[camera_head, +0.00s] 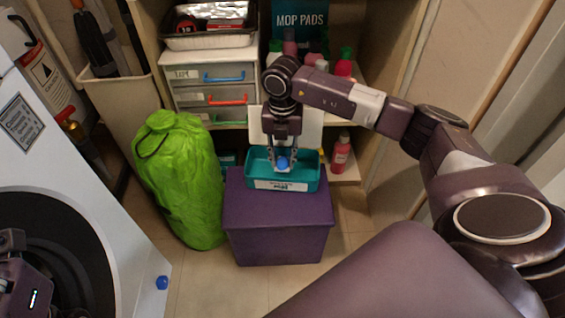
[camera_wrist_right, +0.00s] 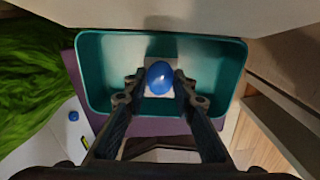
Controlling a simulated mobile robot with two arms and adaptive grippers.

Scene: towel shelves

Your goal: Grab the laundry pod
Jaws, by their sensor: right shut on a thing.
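A blue, rounded laundry pod (camera_head: 282,163) is between the fingertips of my right gripper (camera_head: 283,166), inside or just above a teal bin (camera_head: 256,166). My right wrist view shows the pod (camera_wrist_right: 160,77) from above, with the fingers of my right gripper (camera_wrist_right: 161,88) closed on it from both sides. A pale patch shows under the pod in the bin (camera_wrist_right: 92,75). A second blue pod (camera_head: 162,282) lies apart at the lower left, on a white surface. Part of my left arm shows at the lower left edge, but its fingers do not show.
The teal bin stands on a purple box (camera_head: 280,215). A green bag (camera_head: 180,180) stands left of it. Shelves behind hold drawers (camera_head: 213,92), a foil tray (camera_head: 208,25) and bottles, with a pink bottle (camera_head: 341,154) right of the bin. A white machine (camera_head: 75,165) fills the left.

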